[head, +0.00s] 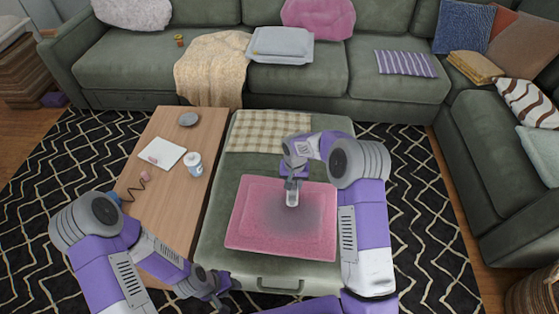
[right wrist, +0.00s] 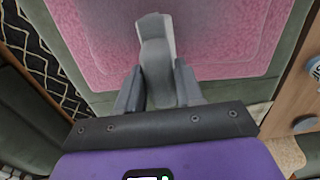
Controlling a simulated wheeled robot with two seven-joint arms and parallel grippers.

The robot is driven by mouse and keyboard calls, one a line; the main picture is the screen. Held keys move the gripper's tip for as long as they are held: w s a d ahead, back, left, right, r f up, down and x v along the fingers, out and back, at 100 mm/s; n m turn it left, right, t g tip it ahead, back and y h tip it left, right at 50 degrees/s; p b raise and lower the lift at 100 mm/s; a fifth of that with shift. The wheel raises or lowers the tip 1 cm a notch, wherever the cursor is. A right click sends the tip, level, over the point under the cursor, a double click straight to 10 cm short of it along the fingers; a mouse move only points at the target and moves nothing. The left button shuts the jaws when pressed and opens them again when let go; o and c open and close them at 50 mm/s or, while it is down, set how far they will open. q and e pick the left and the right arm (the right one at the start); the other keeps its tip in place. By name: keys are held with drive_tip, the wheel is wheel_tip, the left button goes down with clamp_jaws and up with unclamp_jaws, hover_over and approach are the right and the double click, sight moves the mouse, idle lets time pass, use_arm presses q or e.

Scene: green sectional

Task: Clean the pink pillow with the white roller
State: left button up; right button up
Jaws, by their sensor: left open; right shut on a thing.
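The pink pillow (head: 252,222) lies flat on the green ottoman (head: 216,222), with a dark grey smudge over its middle and right part. My right gripper (head: 292,183) is above the pillow's middle, shut on the white roller (head: 292,199), which points down at the smudge. Whether the roller touches the pillow is unclear. In the right wrist view the roller (right wrist: 156,50) stands between the fingers, its grey body in front and a white edge behind, over the pillow (right wrist: 226,30). My left gripper (head: 217,291) is open and empty, low in front of the ottoman's left corner.
A wooden table (head: 175,205) stands left of the ottoman, with a white jar (head: 195,165), paper (head: 162,155) and a grey dish (head: 188,119). A checkered cloth (head: 265,132) covers the ottoman's far end. A green sofa with another pink pillow (head: 318,16) is behind.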

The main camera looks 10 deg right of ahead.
drive_tip(key=shift+w+d, duration=0.25)
drive_tip(key=shift+w, duration=0.1)
wheel_tip(320, 180, up, 4)
drive_tip(key=shift+a+r+p, duration=0.1)
drive_tip(key=shift+p, duration=0.85)
drive_tip(key=shift+r+p, duration=1.65)
drive_tip(key=shift+r, duration=0.65)
drive_tip(key=shift+f, duration=0.1)
